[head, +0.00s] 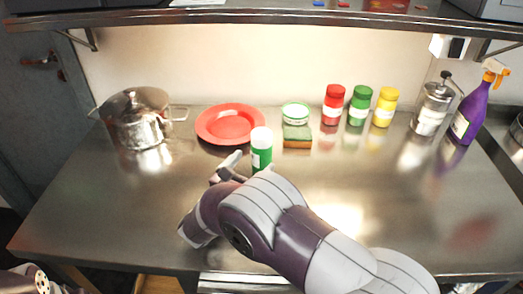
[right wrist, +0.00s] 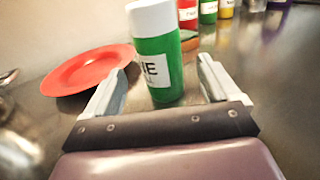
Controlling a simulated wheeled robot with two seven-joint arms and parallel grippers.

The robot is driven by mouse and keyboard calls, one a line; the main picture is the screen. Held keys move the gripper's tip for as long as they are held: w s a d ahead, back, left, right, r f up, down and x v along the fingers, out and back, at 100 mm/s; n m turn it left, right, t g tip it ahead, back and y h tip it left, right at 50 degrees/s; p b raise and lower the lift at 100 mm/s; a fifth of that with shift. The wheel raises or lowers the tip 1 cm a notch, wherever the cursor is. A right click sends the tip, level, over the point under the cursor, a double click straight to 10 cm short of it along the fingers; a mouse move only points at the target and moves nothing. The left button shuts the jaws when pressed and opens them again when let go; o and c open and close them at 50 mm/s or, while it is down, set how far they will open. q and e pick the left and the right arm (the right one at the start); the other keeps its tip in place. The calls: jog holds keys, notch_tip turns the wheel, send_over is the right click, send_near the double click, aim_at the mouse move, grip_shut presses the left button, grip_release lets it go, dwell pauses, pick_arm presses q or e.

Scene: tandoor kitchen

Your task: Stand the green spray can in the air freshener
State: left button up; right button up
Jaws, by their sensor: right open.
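The green spray can (head: 261,150), with a white cap and white label, stands upright on the steel table. It also shows in the right wrist view (right wrist: 158,62). My right gripper (head: 229,165) is open just in front of it; in the right wrist view its two fingers (right wrist: 161,78) point toward the can, one to each side, with gaps between. The can's foot is partly hidden by my arm in the head view. A white box with a dark front (head: 441,46), which looks like the air freshener, is on the wall under the shelf. My left gripper is not in view.
A red plate (head: 231,124) and a steel pot (head: 139,118) stand to the left.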

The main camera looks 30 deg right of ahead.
aim_at(265, 148)
jog(key=shift+w+d+r, duration=0.15)
jog(key=shift+w+d, duration=0.05)
jog(key=shift+d, duration=0.3)
jog(key=shift+w+d+r, duration=0.1)
jog(key=shift+w+d, duration=0.1)
jog(key=shift+d, duration=0.25)
jog(key=p+x, duration=0.1)
jog(key=x, duration=0.4)
jog(key=shift+w+r, duration=0.1)
jog(key=shift+w, duration=0.05)
jog(key=c, duration=1.2)
